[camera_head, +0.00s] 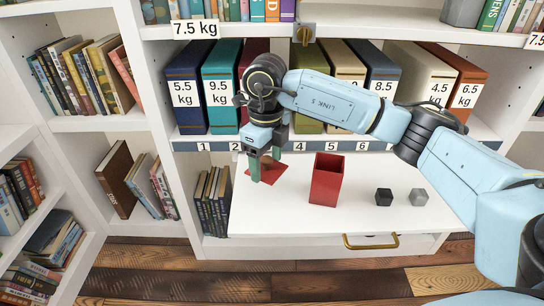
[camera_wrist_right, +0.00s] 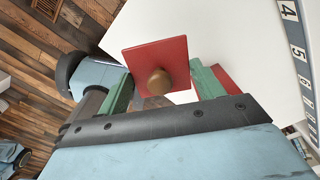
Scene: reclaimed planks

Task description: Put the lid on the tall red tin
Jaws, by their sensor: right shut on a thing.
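The tall red tin (camera_head: 327,180) stands upright on the white surface, and its top looks open. A flat square red lid (camera_head: 274,170) is left of the tin, at my right gripper's fingertips. My right gripper (camera_head: 264,171) points down with green fingers and is shut on the lid. In the wrist view, the lid (camera_wrist_right: 150,58) shows its brown knob (camera_wrist_right: 159,82) between the fingers (camera_wrist_right: 162,90). I cannot tell whether the lid touches the surface. A red part beside the right finger in that view looks like the tin (camera_wrist_right: 222,76). My left gripper is not in view.
Behind is a shelf of binders with weight labels (camera_head: 221,85). Books (camera_head: 212,200) stand at the left. A brass handle (camera_head: 371,242) is at the front.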

